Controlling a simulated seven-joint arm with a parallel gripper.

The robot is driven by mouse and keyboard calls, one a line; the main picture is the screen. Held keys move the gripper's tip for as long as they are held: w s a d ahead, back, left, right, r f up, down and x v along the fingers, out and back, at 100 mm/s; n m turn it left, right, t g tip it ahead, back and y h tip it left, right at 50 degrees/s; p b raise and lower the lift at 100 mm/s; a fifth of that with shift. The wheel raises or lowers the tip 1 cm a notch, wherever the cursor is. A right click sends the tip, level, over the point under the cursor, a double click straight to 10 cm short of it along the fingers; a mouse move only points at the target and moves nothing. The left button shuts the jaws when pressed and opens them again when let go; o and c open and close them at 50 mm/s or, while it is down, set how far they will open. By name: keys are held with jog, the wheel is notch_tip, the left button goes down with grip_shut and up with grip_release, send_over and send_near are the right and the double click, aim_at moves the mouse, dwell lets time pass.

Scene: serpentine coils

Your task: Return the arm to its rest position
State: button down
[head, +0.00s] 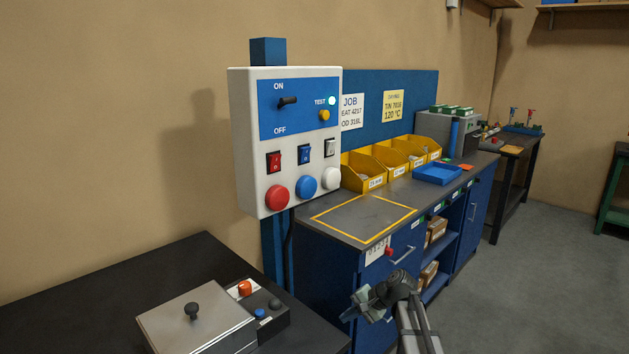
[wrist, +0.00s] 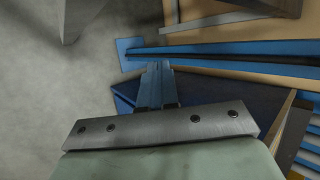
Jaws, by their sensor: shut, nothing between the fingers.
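My gripper (head: 356,306) is in the lower middle of the head view, in front of the blue workbench cabinet and below the bench top. It points left and stands apart from the panel and the bench top. In the wrist view my gripper's fingers (wrist: 155,70) are together with nothing between them. Part of my arm rises from the bottom edge of the head view. Behind the fingers, the wrist view shows grey floor at left and blue and tan surfaces at right.
A white control panel (head: 291,167) stands on a blue post left of the workbench (head: 347,231). Yellow bins (head: 363,183) and a blue tray (head: 437,181) sit on it. A dark table (head: 103,287) is at lower left. Floor (head: 540,260) at right is clear.

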jog(key=s+d+f+n+g+h, duration=0.1)
jog(key=s+d+f+g+h, duration=0.1)
jog(key=s+f, duration=0.95)
jog(key=s+d+f+g+h, duration=0.1)
jog(key=s+d+f+g, duration=0.1)
jog(key=s+f, duration=0.95)
jog(key=s+d+f+n+g+h, duration=0.1)
jog(key=s+f+n, duration=0.1)
jog(key=s+f, duration=0.3)
jog(key=s+d+f+n+g+h, duration=0.1)
jog(key=s+f, duration=0.5)
jog(key=s, duration=0.7)
jog(key=s+d+f+n+g+h, duration=0.1)
jog(key=s+f+n+g+h, duration=0.1)
jog(key=s+f, duration=0.3)
jog(key=s+g+h, duration=0.1)
jog(key=s, duration=0.3)
jog(key=shift+f+n, duration=0.4)
